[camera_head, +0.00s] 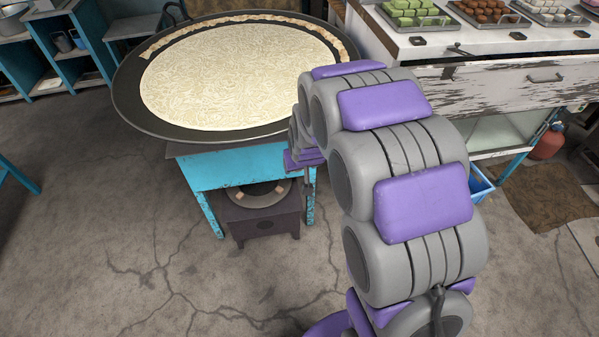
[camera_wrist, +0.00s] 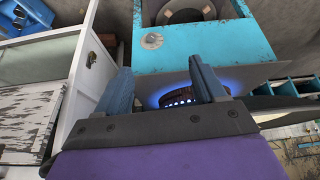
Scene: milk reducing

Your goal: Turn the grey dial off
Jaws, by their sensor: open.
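The grey dial (camera_wrist: 152,41) is a small round knob on the turquoise panel of the stove stand (camera_wrist: 200,45) in the wrist view. My gripper (camera_wrist: 160,82) is open and empty, its two blue-grey fingers spread below the dial in the picture and apart from it. A blue flame glow (camera_wrist: 180,98) shows between the fingers. In the head view the turquoise stand (camera_head: 245,170) carries a wide dark pan (camera_head: 135,110) of pale milk (camera_head: 240,75). There my arm covers the stand's right side, and I cannot make out the dial or my fingers.
A white, worn counter (camera_head: 520,85) with trays of sweets stands at the right. A dark box (camera_head: 262,222) sits under the stand. A blue crate (camera_head: 481,184) is behind my arm. The cracked floor in front of the stand is clear.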

